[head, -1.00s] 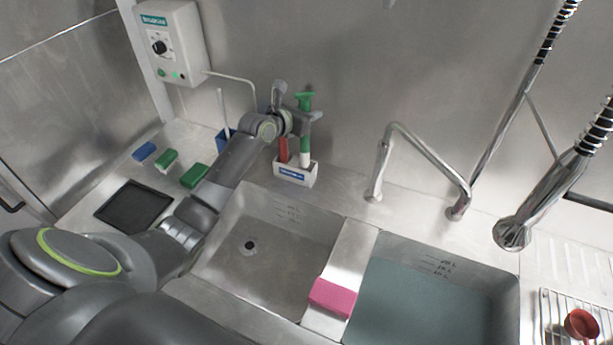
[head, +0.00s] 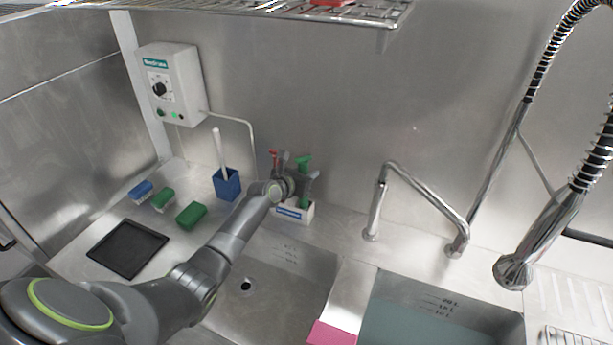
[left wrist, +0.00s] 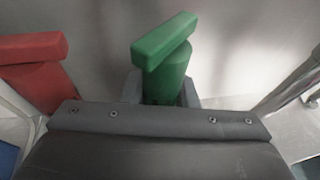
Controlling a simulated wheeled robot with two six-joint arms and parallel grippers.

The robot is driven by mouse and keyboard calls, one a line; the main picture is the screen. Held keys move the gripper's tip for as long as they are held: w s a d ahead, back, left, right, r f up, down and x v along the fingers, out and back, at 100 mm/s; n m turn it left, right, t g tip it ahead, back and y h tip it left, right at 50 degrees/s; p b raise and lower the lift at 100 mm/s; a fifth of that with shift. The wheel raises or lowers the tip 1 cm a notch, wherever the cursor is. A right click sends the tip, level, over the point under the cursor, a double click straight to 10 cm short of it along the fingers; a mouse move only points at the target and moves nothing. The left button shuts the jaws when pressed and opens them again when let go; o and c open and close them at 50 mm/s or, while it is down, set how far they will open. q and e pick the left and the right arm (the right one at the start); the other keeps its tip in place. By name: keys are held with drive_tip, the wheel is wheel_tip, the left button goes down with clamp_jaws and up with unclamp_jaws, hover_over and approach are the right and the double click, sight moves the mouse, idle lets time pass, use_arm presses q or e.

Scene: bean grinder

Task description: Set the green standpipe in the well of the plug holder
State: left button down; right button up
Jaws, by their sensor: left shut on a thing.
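The green standpipe (head: 303,163) stands about upright at the white plug holder (head: 295,214), with its green T-shaped top showing above my left gripper (head: 299,184). My left gripper is shut on the standpipe just under that top. The left wrist view shows the green pipe (left wrist: 165,75) between the two grey fingers (left wrist: 160,92). The standpipe's lower end is hidden by the gripper and the holder, so I cannot tell how deep it sits. A red standpipe (head: 273,154) is just left of it; it also shows in the left wrist view (left wrist: 38,75). My right gripper is out of view.
A blue cup with a white-handled brush (head: 227,184) stands left of the holder. Sponges (head: 191,215) and a black tray (head: 127,249) lie farther left. The faucet (head: 377,205) is to the right. Sinks lie in front, with a pink sponge (head: 332,333) between.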

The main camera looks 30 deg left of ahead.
use_arm(q)
drive_tip(key=shift+f, duration=0.1)
drive_tip(key=c, duration=1.1)
unclamp_jaws()
drive_tip(key=shift+c, duration=0.2)
drive_tip(key=shift+s, duration=0.1)
drive_tip(key=shift+s+a+r+p, duration=0.1)
drive_tip(key=shift+s+r+p, duration=0.2)
drive_tip(key=shift+s, duration=0.05)
drive_tip(key=p+v, duration=0.2)
drive_tip(key=v, duration=0.9)
drive_tip(key=shift+s+f, duration=0.15)
